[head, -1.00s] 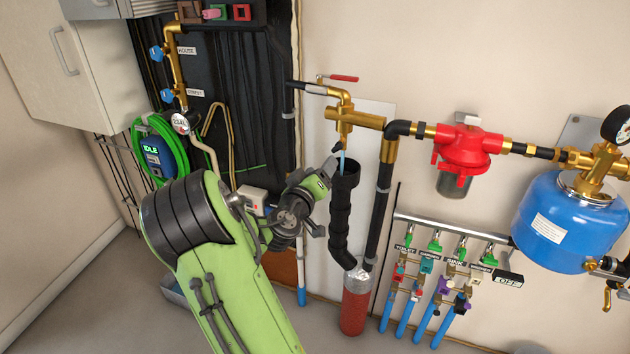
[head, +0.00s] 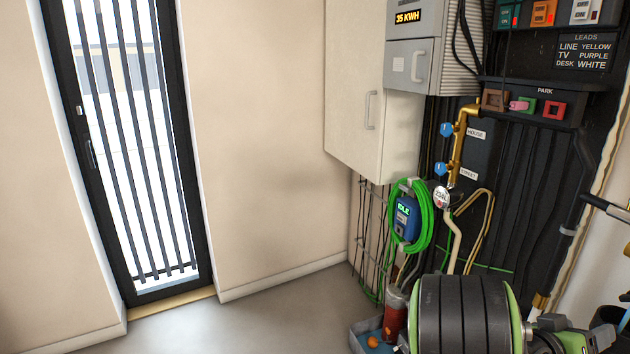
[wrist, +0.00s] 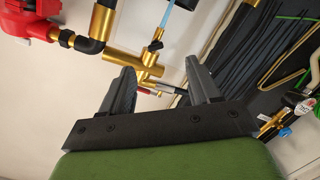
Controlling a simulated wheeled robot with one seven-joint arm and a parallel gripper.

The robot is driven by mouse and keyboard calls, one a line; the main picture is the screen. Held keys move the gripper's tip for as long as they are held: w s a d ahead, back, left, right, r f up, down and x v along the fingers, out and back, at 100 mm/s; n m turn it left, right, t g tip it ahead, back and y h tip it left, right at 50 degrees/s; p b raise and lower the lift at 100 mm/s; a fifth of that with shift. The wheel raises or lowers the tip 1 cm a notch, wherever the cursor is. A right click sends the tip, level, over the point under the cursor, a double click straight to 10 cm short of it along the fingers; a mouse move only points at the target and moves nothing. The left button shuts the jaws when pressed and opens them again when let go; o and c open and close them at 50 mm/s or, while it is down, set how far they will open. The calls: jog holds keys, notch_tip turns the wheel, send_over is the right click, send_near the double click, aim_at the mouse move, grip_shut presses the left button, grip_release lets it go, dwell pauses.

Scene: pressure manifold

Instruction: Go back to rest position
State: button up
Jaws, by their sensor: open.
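My gripper (wrist: 161,92) shows in the wrist view with its two grey fingers spread apart and nothing between them. Behind the fingers in that view are a brass pipe fitting (wrist: 130,65), a black elbow and part of a red filter housing (wrist: 25,20). In the head view my green and black arm fills the lower right, and the gripper's fingers are not visible there.
In the head view, a wall cabinet (head: 362,90), a coiled green hose (head: 424,215) around a blue unit (head: 405,220), and a dark panel (head: 520,170) stand near my arm. A grey tray (head: 366,338) sits on the floor. A barred door (head: 135,150) is at left; the floor before it is clear.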

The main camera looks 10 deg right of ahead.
jog(key=w+a+f+n+t+y, duration=0.15)
jog(key=a+y, duration=0.35)
jog(key=a, duration=0.5)
jog(key=a+f+t+y, duration=0.2)
jog(key=a+y, duration=0.3)
jog(key=a, duration=0.5)
jog(key=s+a+r+n+y, duration=0.25)
jog(key=s+a+n, duration=0.2)
jog(key=a, duration=0.55)
jog(key=s+a+r+n+y, duration=0.1)
jog(key=s+a+n+y, duration=0.35)
jog(key=a, duration=0.45)
notch_tip(320, 180, up, 16)
jog(key=p, duration=1.6)
jog(key=shift+s+d+f+m+h, duration=0.2)
jog(key=shift+f+m+h, duration=0.1)
jog(key=shift+m, duration=0.15)
jog(key=shift+w, duration=0.1)
